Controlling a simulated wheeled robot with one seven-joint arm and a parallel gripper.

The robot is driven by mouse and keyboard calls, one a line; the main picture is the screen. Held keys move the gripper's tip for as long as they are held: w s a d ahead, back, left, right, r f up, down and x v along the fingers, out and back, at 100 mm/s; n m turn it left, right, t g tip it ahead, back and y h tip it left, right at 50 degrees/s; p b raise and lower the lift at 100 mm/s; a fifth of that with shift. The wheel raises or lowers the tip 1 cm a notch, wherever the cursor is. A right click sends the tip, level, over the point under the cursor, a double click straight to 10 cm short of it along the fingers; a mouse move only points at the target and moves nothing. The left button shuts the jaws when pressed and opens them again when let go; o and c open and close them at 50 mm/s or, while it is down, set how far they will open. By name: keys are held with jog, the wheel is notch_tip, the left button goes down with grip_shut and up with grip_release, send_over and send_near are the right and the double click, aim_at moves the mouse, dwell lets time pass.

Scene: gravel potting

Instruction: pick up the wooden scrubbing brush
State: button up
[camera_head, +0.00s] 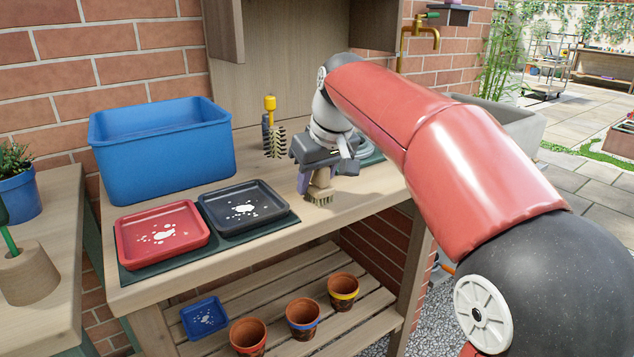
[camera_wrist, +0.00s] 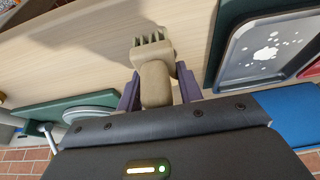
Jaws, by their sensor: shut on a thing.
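The wooden scrubbing brush (camera_head: 321,186) is at the front part of the bench top in the head view, bristles pointing down. In the wrist view the brush (camera_wrist: 155,82) has a pale wooden body with short bristles at its far end. My gripper (camera_wrist: 157,92) is shut on the brush, with a purple finger on each side of its body. In the head view my gripper (camera_head: 318,180) comes down on it from above. I cannot tell whether the bristles touch the bench.
A dark tray (camera_head: 216,222) and a red tray (camera_head: 122,236) lie on a green mat (camera_head: 128,276) left of the brush. A blue tub (camera_head: 160,160) stands behind them. A bottle brush (camera_head: 275,140) stands upright behind my gripper. Several pots, one being a terracotta pot (camera_head: 343,293), are on the lower shelf.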

jog(key=shift+r, duration=0.15)
notch_tip(320, 180, up, 10)
jog(key=p, duration=0.2)
jog(key=shift+p, duration=0.4)
jog(key=o, duration=0.5)
jog(key=shift+c, duration=0.2)
jog(key=c, duration=0.3)
